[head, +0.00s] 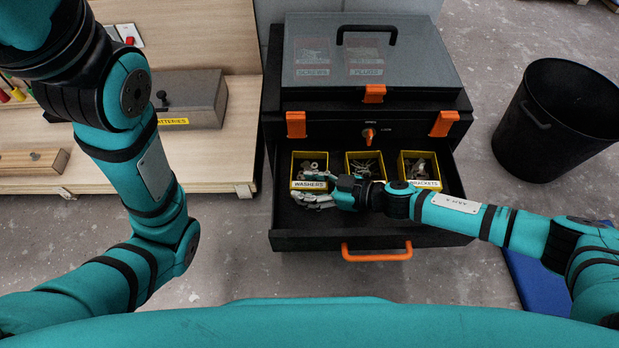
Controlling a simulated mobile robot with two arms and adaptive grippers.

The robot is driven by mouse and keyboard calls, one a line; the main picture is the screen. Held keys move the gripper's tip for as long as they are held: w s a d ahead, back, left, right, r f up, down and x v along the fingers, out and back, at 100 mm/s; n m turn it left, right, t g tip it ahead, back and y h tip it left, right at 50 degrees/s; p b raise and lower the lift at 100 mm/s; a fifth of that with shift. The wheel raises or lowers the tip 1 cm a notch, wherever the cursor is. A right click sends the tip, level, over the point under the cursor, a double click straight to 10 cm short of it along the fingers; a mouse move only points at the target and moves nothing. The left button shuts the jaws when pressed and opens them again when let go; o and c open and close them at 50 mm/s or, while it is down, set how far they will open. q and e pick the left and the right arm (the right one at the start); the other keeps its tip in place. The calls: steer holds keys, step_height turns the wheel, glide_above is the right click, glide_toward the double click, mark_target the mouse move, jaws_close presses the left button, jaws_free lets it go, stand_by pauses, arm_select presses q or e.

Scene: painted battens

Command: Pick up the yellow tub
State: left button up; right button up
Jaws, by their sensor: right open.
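Three yellow tubs stand in a row in the open black drawer (290,225). The left one, the washers tub (296,172), holds small metal parts and has a "WASHERS" label on its front. The middle tub (366,156) has its front partly hidden by my right arm. The right tub (404,168) is labelled as brackets. My right gripper (312,195) is open at the front of the washers tub, low in the drawer; I cannot tell if it touches the tub. My left arm shows at the left, but its gripper is out of view.
The drawer has an orange handle (376,252). Above it sits a toolbox with a clear lid (420,60). A black bin (558,125) stands at the right. A wooden bench (220,165) with a grey batteries box (190,100) is at the left. Bare floor lies in front.

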steer(key=shift+c, duration=0.2)
jaws_close()
stand_by(0.3)
